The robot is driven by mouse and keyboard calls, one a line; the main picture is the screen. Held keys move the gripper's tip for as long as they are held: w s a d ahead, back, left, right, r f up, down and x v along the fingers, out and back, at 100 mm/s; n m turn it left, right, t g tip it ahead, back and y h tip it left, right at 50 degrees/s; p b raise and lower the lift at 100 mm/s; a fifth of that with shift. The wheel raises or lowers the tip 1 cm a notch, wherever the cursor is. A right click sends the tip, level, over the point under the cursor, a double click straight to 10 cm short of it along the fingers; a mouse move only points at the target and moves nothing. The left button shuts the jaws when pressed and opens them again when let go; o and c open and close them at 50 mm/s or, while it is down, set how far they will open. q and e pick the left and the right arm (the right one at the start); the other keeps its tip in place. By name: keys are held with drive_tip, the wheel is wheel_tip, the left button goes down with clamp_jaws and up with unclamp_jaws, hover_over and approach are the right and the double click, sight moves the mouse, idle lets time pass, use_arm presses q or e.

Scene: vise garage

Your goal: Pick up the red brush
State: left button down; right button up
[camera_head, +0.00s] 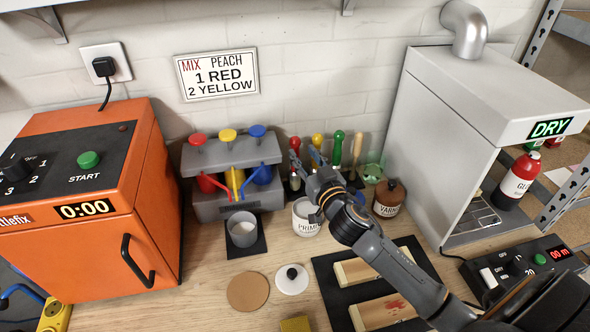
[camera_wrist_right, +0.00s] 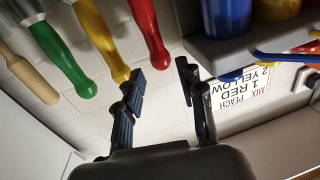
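The red brush shows its red handle (camera_head: 295,145) upright in the row of brushes behind the work table, and the handle also shows in the right wrist view (camera_wrist_right: 147,30). My left gripper is not in view.
Yellow (camera_head: 317,142), green (camera_head: 337,147) and bare wood (camera_head: 356,147) handles stand right of it. The grey paint dispenser (camera_head: 231,158) is close on the left. A dryer (camera_head: 440,130) stands right.

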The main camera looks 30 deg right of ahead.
sight(297, 145)
drive_tip(key=shift+w+d+r, duration=0.1)
drive_tip(key=shift+w, duration=0.55)
drive_tip(key=shift+w+r+p, duration=0.1)
drive_tip(key=shift+w+p, duration=0.15)
drive_tip(key=shift+p, duration=0.05)
drive_tip(key=w+p, duration=0.1)
drive_tip(key=w, duration=0.3)
drive_tip(key=shift+w+d+p, duration=0.1)
drive_tip(key=shift+d+p, duration=0.1)
drive_tip(key=shift+p, duration=0.1)
drive_tip(key=shift+w, duration=0.25)
drive_tip(key=shift+s, duration=0.1)
drive_tip(key=shift+c, duration=0.2)
clamp_jaws()
